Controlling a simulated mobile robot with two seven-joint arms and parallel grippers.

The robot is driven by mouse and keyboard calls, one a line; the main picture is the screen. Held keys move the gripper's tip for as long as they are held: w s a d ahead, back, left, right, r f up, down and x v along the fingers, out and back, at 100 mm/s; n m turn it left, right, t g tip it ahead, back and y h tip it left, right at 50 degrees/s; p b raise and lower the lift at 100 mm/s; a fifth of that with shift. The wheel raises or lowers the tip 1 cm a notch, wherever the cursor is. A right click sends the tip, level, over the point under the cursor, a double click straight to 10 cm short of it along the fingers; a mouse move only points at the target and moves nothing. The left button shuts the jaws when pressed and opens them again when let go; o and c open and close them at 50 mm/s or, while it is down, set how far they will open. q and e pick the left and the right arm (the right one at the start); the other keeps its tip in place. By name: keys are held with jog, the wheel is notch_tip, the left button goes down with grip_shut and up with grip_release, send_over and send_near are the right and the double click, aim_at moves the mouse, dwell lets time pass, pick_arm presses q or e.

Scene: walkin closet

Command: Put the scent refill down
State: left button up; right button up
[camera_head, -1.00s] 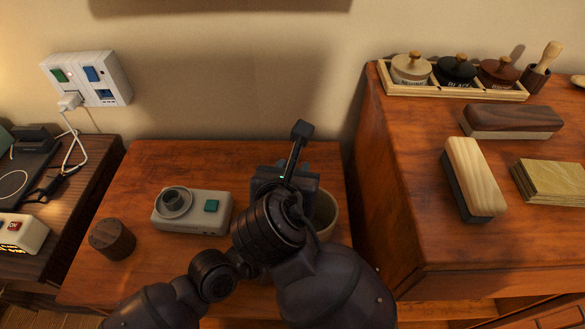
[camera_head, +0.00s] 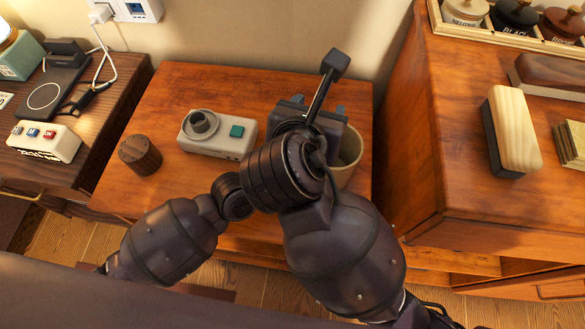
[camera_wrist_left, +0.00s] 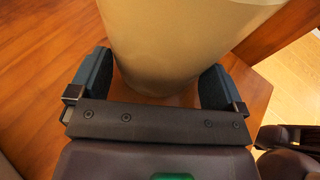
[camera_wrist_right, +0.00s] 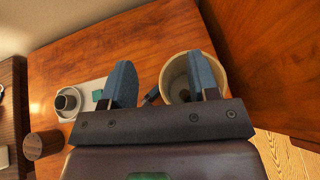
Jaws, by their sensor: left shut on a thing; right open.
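My left gripper (camera_wrist_left: 160,95) has its fingers on either side of a beige cup (camera_wrist_left: 165,40) and is shut on it. In the head view my right arm hides that gripper. The cup (camera_head: 352,150) stands at the right of the small wooden table. My right gripper (camera_wrist_right: 165,85) is open and empty above the table, near the cup; it also shows in the head view (camera_head: 320,105). A pale device (camera_head: 217,143) with a teal button bears a small grey round piece (camera_head: 200,123). I cannot tell whether that piece is the scent refill.
A dark wooden cylinder (camera_head: 140,155) stands left of the device. A taller cabinet (camera_head: 450,170) with brushes and a jar tray (camera_head: 510,35) rises close on the right. A side table (camera_head: 95,130) with a switch box (camera_head: 45,140) is at left. The table's front left is clear.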

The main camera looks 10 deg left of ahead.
jog(key=s+a, duration=0.2)
jog(key=s, duration=1)
jog(key=shift+s+r, duration=0.15)
jog(key=shift+s, duration=0.05)
dwell(0.6)
pick_arm(q)
jog(key=o, duration=0.3)
jog(key=v, duration=1.2)
jog(key=shift+r, duration=0.1)
jog(key=shift+s, duration=0.1)
